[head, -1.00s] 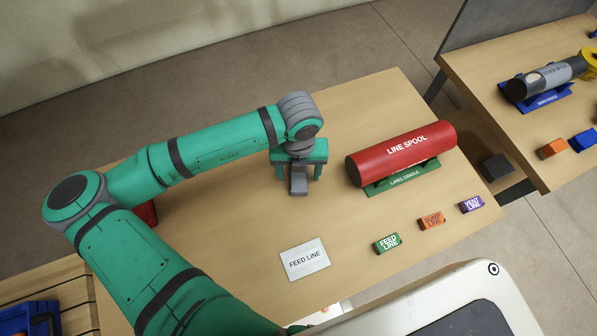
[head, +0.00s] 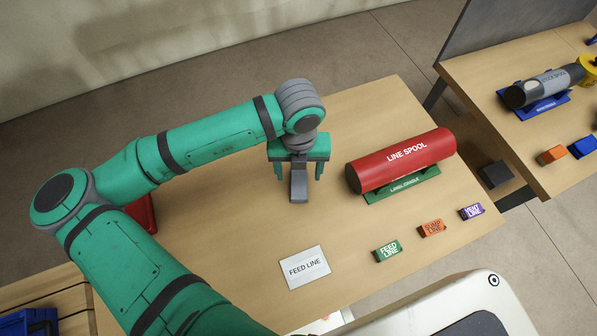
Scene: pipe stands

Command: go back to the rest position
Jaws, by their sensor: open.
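My gripper (head: 298,176) hangs over the wooden table (head: 230,215) with its fingers pointing down. It is open, with nothing held between the fingers. It is left of the red pipe marked LINE SPOOL (head: 405,158), apart from it. The red pipe rests on a green stand (head: 402,186) marked LABEL CRADLE. My arm reaches in from the lower left, bent at the elbow.
A white FEED LINE card (head: 305,268) lies near the front. Green FEED LINE (head: 388,251), orange SUMP LINE (head: 431,228) and purple VENT LINE (head: 471,211) blocks lie right of it. A red object (head: 143,213) is partly behind my arm. A second table (head: 495,110) holds a grey pipe (head: 548,86).

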